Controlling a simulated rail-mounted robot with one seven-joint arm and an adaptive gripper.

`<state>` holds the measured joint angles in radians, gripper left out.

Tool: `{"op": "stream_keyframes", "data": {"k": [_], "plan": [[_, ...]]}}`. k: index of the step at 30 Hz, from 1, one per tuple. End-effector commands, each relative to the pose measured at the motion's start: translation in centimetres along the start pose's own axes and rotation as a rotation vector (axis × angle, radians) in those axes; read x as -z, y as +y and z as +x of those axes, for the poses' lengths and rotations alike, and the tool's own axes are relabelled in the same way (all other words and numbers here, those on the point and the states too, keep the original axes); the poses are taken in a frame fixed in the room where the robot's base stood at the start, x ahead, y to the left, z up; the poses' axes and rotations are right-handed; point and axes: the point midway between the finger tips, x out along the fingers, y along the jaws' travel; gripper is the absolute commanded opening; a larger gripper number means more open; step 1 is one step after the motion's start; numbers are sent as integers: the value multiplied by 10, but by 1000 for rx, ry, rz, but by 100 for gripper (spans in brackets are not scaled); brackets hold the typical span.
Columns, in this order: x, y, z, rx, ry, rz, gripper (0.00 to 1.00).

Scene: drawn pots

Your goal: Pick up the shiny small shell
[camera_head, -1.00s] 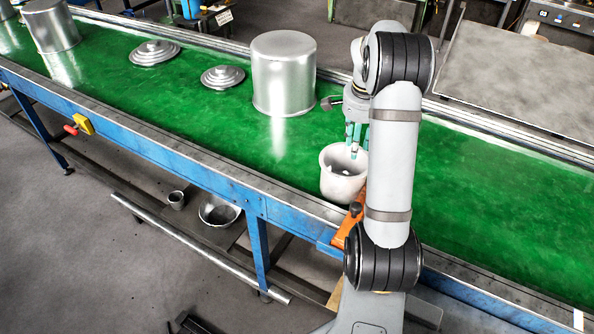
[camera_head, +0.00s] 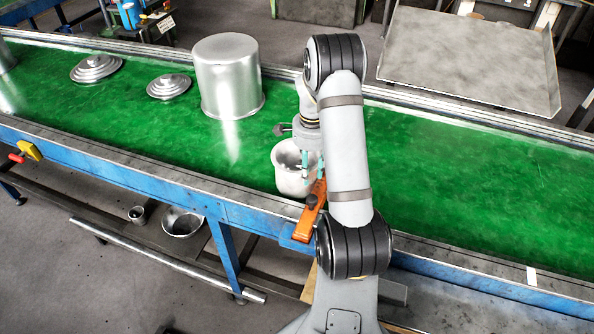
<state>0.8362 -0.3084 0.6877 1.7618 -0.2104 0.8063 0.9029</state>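A small, light metal pot shell (camera_head: 286,181) with an open top stands upright near the front edge of the green belt. It looks pale and only softly shiny. My gripper (camera_head: 313,172) points down at the right side of its rim, with its teal fingertips spread apart. One fingertip appears to be over or inside the opening, and the other near the outside of the wall. I cannot tell whether they touch the pot. My arm hides part of the area right of the pot.
A large shiny pot (camera_head: 228,80) stands bottom-up behind and left of the small one. Two stepped lids (camera_head: 168,86) (camera_head: 96,68) lie farther left on the belt (camera_head: 440,170). An orange bracket (camera_head: 309,214) is at the front rail. The belt right of my arm is clear.

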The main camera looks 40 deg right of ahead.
Motion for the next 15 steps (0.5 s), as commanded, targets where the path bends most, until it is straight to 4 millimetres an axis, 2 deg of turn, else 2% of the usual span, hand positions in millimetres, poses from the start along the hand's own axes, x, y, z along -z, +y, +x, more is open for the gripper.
{"op": "stream_keyframes", "data": {"k": [4, 10, 15], "plan": [[1, 1, 11, 0, -1, 3, 31], [1, 0, 12, 2, 1, 2, 31], [1, 0, 12, 1, 0, 1, 23]]}}
